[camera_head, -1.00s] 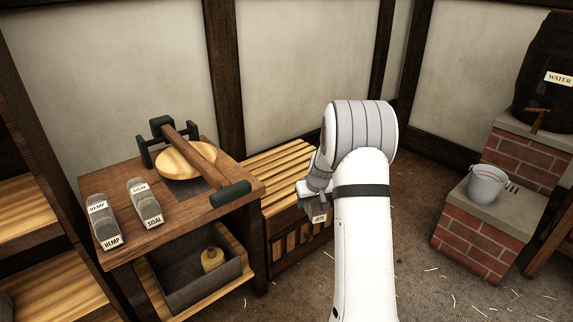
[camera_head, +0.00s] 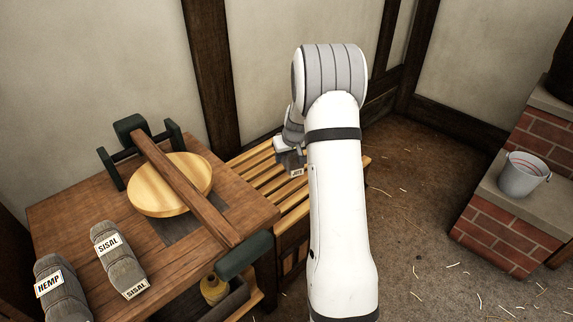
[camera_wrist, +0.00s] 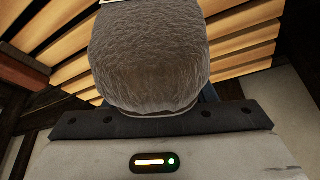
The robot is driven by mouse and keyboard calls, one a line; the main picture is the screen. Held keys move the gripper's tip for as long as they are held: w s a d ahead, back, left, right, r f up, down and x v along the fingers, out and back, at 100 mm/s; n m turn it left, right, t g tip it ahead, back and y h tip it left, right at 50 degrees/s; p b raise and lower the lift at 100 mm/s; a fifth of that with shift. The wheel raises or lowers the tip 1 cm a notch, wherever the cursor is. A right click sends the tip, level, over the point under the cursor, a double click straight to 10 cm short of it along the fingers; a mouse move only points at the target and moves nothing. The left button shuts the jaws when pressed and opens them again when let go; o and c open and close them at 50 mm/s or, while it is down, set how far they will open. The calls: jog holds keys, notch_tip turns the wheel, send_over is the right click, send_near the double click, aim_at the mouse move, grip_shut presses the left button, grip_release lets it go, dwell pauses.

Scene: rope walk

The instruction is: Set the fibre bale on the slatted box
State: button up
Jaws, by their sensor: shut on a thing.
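The fibre bale, grey and fibrous, fills the upper middle of the wrist view (camera_wrist: 148,62). In the head view only a small labelled end of the bale (camera_head: 297,172) shows. My gripper (camera_head: 290,158) is shut on it, partly hidden behind my arm. The slatted box (camera_head: 253,178) has pale wooden slats on top and stands against the wall. The bale is over the slats; I cannot tell whether it touches them. The slats also show behind the bale in the wrist view (camera_wrist: 240,38).
A wooden bench (camera_head: 85,205) left of the box holds a round wooden disc (camera_head: 160,190) under a beam, and bales labelled SISAL (camera_head: 118,255) and HEMP (camera_head: 60,290). A bucket (camera_head: 523,175) stands on brickwork at right. Straw-strewn floor lies between.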

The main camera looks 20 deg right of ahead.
aim_at(293, 159)
notch_tip(293, 159, down, 4)
jog(key=shift+d+f+b, duration=0.1)
jog(key=shift+f+b, duration=0.15)
jog(key=shift+b, duration=0.5)
jog(key=shift+f+b, duration=0.95)
jog(key=shift+f, duration=1.4)
jog(key=shift+f, duration=0.25)
jog(key=o, duration=1.1)
jog(key=shift+r, duration=0.1)
jog(key=shift+r, duration=0.1)
jog(key=shift+r, duration=0.35)
jog(key=p+v, duration=0.3)
jog(key=v, duration=0.8)
jog(key=shift+s+r+p, duration=0.1)
jog(key=shift+r+p, duration=0.1)
jog(key=shift+p, duration=0.15)
